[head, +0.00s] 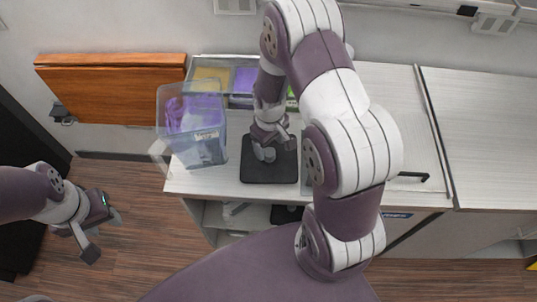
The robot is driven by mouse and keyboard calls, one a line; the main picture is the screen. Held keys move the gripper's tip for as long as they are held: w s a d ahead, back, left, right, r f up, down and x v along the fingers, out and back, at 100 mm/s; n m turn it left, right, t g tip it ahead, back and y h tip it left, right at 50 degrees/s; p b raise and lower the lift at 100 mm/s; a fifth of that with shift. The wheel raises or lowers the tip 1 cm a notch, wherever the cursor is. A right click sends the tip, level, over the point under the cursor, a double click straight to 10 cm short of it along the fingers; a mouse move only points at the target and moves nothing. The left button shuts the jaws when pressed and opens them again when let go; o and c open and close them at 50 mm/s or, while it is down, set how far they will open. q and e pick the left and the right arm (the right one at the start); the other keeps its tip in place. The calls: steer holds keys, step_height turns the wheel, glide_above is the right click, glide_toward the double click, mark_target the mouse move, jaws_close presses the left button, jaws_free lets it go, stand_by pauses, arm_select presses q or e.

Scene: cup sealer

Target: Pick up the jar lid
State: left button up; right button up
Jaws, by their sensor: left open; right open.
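I cannot make out a jar lid as a separate thing. My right arm and gripper cover part of the worktop where it could be hidden. My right gripper (264,154) points down over a black square mat (269,175) on the white worktop; nothing is clearly seen between its fingers. A clear container (205,150) with purple contents stands at the worktop's left end, left of the mat. My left gripper (104,234) is open and empty, out over the wooden floor at the left, away from the worktop.
Behind the mat is a clear bin with yellow (210,78), purple (244,80) and partly hidden green contents. A brown wooden panel (110,90) is on the wall at left. The white worktop (490,130) at right is clear. Open shelves lie below.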

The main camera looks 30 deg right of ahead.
mark_target(269, 152)
steer(key=f, duration=0.1)
steer(key=w+f+p, duration=0.1)
steer(key=f, duration=0.1)
steer(key=shift+w+f, duration=0.1)
steer(key=shift+f, duration=0.4)
steer(key=shift+s+d+r, duration=0.1)
steer(key=shift+s+d, duration=0.1)
steer(key=shift+s, duration=0.3)
steer(key=c, duration=0.4)
steer(key=shift+w+a, duration=0.1)
steer(key=shift+w, duration=0.1)
jaws_close()
arm_select(q)
steer(key=shift+w+d+r, duration=0.1)
steer(key=shift+w+r, duration=0.2)
steer(key=shift+r, duration=0.55)
